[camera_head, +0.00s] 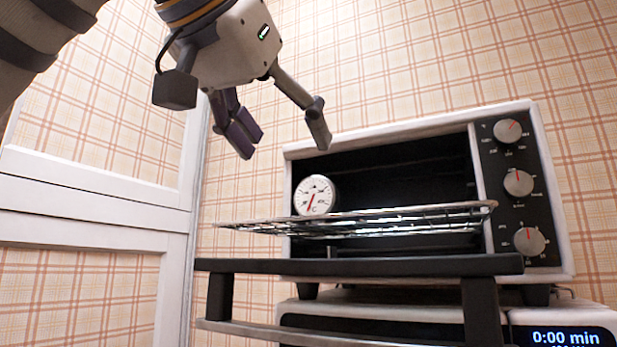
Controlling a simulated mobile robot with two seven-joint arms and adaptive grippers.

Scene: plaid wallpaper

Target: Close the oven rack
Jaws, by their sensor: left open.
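The white toaster oven (554,165) stands at the right with its black inside showing. Its door (360,266) is folded down in front, with a dark edge and a handle bar. The metal wire rack (400,222) sticks out of the oven toward me, above the open door. A round white dial thermometer (314,196) shows at the rack's left part, by the oven opening. My left gripper (281,138) is open and empty, above and to the left of the rack and apart from it. My right gripper is not in view.
Three knobs (518,183) line the oven's right panel. Below the oven is another appliance with a lit display (565,337) reading 0:00 min. A white panelled frame (180,240) stands at the left. The plaid wall is behind; the space above the oven is free.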

